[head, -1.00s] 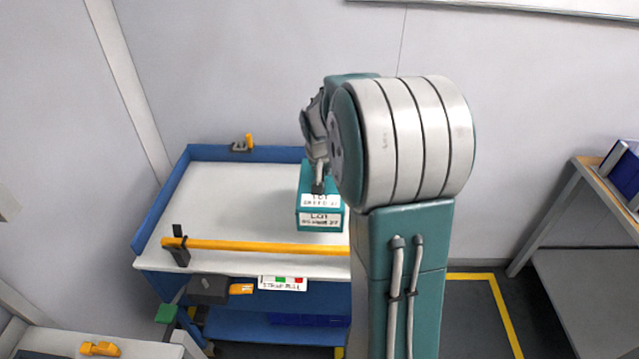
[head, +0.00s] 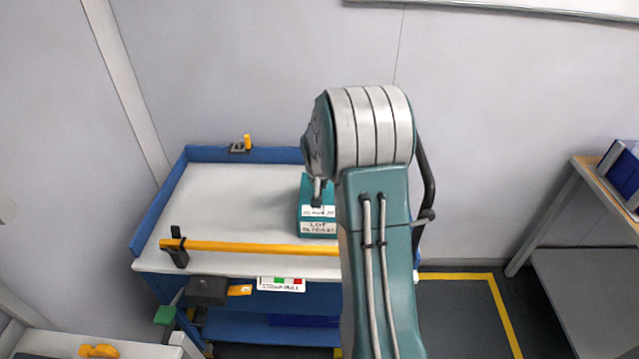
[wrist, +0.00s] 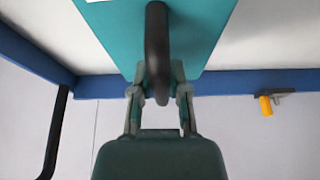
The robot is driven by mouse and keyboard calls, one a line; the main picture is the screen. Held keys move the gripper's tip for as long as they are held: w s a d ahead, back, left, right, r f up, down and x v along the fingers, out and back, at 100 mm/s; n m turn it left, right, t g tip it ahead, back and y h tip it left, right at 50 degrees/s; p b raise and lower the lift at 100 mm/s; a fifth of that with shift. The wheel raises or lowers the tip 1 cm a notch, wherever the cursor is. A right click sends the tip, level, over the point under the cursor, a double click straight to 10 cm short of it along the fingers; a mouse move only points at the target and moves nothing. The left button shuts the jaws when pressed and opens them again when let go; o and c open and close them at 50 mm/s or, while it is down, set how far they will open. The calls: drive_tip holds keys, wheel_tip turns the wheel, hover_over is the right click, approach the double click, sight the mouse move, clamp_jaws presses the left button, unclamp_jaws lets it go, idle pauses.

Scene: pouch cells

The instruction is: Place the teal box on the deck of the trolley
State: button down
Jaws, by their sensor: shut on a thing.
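The teal box (head: 304,208) has white labels and a dark handle on top. In the head view it is over the right part of the trolley's pale deck (head: 225,200), just behind the yellow bar. My gripper (head: 317,192) is above the box, partly hidden by my arm. In the wrist view my gripper (wrist: 160,92) is shut on the dark handle (wrist: 157,45), with the teal box (wrist: 207,30) beyond it. I cannot tell whether the box's underside touches the deck.
A yellow bar (head: 255,247) runs along the trolley's front edge. Blue rims (head: 163,207) border the left and back. A small yellow-handled latch (head: 241,146) is on the back rim. The deck's left side is clear.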

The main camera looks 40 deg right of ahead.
drive_tip(key=c, duration=0.6)
unclamp_jaws()
drive_tip(key=shift+c, duration=0.2)
drive_tip(key=v, duration=1.2)
drive_tip(key=s+a+r+n+t, duration=0.1)
drive_tip(key=s+a+r+n, duration=0.1)
drive_tip(key=s+a+r, duration=0.4)
drive_tip(key=s+a+r+n, duration=0.1)
drive_tip(key=s+a+r, duration=0.15)
drive_tip(key=a, duration=0.45)
drive_tip(key=s+a+n+y, duration=0.1)
drive_tip(key=s+a+n, duration=0.1)
drive_tip(key=s+a, duration=0.3)
drive_tip(key=s+a+n+t+y, duration=0.1)
drive_tip(key=s+a, duration=0.4)
drive_tip(key=s, duration=0.6)
drive_tip(key=shift+n+y, duration=0.3)
drive_tip(key=shift+n, duration=0.4)
drive_tip(key=shift+a+r, duration=0.1)
drive_tip(key=shift+r, duration=0.1)
